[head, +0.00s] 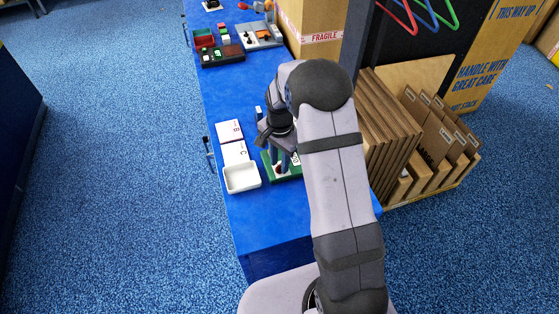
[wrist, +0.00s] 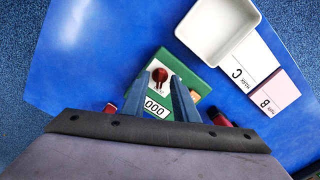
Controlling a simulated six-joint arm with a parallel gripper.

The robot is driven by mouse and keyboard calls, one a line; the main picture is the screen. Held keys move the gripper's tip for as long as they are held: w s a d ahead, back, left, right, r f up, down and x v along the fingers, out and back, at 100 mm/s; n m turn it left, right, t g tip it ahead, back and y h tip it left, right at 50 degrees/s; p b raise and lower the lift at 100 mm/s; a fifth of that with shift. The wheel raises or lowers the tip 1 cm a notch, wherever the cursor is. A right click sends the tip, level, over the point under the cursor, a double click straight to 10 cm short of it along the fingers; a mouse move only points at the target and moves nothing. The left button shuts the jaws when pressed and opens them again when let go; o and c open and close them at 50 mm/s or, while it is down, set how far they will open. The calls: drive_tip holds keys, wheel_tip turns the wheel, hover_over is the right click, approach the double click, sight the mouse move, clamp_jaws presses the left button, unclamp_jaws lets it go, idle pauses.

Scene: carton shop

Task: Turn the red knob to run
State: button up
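The red knob (wrist: 160,75) sits on a light dial plate on top of a green box (wrist: 202,84), in the wrist view. The lettering around the knob is too small to read. In the head view the green box (head: 289,176) is partly hidden by my gripper and arm, and I cannot make out the knob there. My gripper (wrist: 161,76) points down over the box with its two fingers apart. The knob shows between the fingertips, with a gap visible on the sides. I cannot tell how far above it the tips are.
A label reading 000 (wrist: 155,106) lies on the box between the fingers. A white tray (head: 242,177) and cards marked C (head: 235,153) and B (head: 229,131) lie to the left. A red and green block set (head: 219,47) is farther back. The blue table's front is clear.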

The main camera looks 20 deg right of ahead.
drive_tip(key=shift+f, duration=0.2)
clamp_jaws()
drive_tip(key=shift+n, duration=0.3)
drive_tip(key=n+p, duration=0.1)
drive_tip(key=n, duration=0.4)
drive_tip(key=shift+r, duration=0.1)
drive_tip(key=n, duration=0.6)
drive_tip(key=shift+w+n, duration=0.1)
drive_tip(key=shift+n, duration=0.2)
idle(0.4)
